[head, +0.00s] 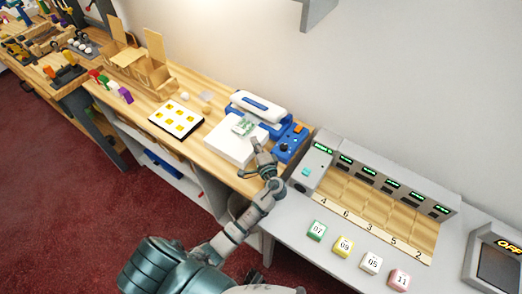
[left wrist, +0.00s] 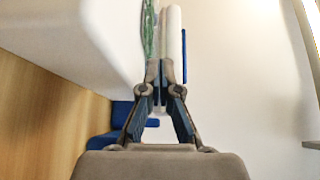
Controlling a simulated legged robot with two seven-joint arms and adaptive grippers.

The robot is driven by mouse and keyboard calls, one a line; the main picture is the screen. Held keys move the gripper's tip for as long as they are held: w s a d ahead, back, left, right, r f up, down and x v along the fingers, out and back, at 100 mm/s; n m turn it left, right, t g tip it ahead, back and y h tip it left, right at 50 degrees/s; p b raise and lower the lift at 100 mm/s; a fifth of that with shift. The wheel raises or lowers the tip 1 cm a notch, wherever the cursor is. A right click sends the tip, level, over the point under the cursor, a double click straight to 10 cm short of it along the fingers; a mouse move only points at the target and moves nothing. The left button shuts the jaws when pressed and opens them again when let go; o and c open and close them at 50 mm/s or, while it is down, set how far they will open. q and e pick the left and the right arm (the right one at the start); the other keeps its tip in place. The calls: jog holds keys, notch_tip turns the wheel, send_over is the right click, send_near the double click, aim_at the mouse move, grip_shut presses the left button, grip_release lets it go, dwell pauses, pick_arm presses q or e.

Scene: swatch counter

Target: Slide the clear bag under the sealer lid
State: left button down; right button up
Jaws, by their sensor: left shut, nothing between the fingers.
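The sealer (head: 292,141) is blue and white and stands at the right end of the wooden counter. Its white lid (head: 258,106) is raised at the back. The clear bag (head: 244,124), with green contents, lies at the far edge of a white block, in front of the lid. In the left wrist view the bag (left wrist: 149,32) is a thin green strip beyond the fingertips. My left gripper (head: 257,147) is shut and empty, just right of the white block and near the sealer. Whether its tips touch the bag is unclear. My right gripper is out of view.
The white block (head: 232,148) stands close left of my left gripper. A card with yellow squares (head: 177,119) and wooden boxes (head: 140,68) lie further left. On the right stands a grey station (head: 380,184) with numbered lanes and several numbered cubes (head: 344,245).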

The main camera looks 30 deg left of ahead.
aim_at(248, 136)
pick_arm(q)
jog(key=x, duration=0.3)
jog(key=shift+s+a+f, duration=0.1)
jog(key=shift+s+a, duration=0.05)
jog(key=shift+d, duration=0.5)
jog(key=shift+a, duration=1.05)
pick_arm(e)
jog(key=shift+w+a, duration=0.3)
